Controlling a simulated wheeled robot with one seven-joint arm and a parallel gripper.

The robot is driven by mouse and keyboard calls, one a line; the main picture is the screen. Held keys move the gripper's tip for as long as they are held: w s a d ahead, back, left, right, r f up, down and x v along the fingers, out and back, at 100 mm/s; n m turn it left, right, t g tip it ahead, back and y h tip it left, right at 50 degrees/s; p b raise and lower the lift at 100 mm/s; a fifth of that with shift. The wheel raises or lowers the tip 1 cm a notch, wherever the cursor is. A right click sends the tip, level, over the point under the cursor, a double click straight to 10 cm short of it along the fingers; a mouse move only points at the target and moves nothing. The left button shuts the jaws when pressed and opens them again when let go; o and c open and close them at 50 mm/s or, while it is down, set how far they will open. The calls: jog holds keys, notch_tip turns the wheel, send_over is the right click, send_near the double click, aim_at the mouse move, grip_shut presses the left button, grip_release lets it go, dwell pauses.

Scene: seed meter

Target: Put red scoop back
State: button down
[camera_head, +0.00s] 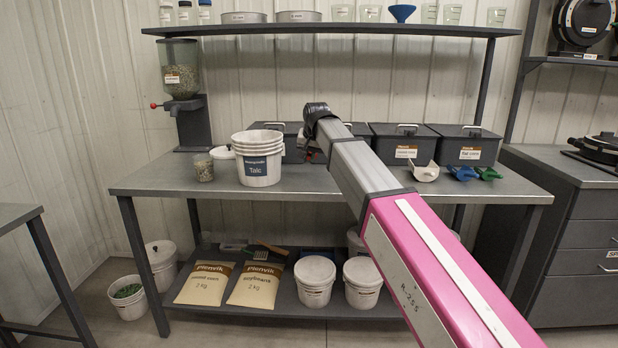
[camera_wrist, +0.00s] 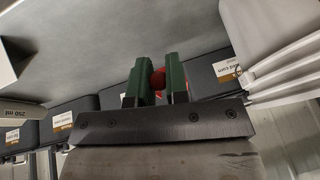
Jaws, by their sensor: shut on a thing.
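My gripper (camera_wrist: 158,70) shows in the wrist view as two green fingers shut on the red scoop (camera_wrist: 157,79). Only a small red part of the scoop shows between the fingers; the rest is hidden. In the head view my arm reaches over the bench, and its end hides the gripper and nearly all of the scoop in front of the bins. A white scoop (camera_head: 425,172), a blue scoop (camera_head: 463,173) and a green scoop (camera_head: 489,173) lie in a row at the front of the right-hand bins.
Dark lidded bins (camera_head: 467,146) line the back of the bench (camera_head: 290,182). A stack of white Talc buckets (camera_head: 258,170) stands left of my arm, with a small beaker (camera_head: 203,168) beside it. A shelf (camera_head: 340,29) runs above. The bench front around my arm looks clear.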

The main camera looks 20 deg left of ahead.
notch_tip(320, 180, down, 8)
jog(key=shift+r, duration=0.1)
dwell(0.4)
jog(key=c, duration=1.1)
grip_release()
jog(key=v, duration=1.2)
jog(key=shift+d, duration=0.1)
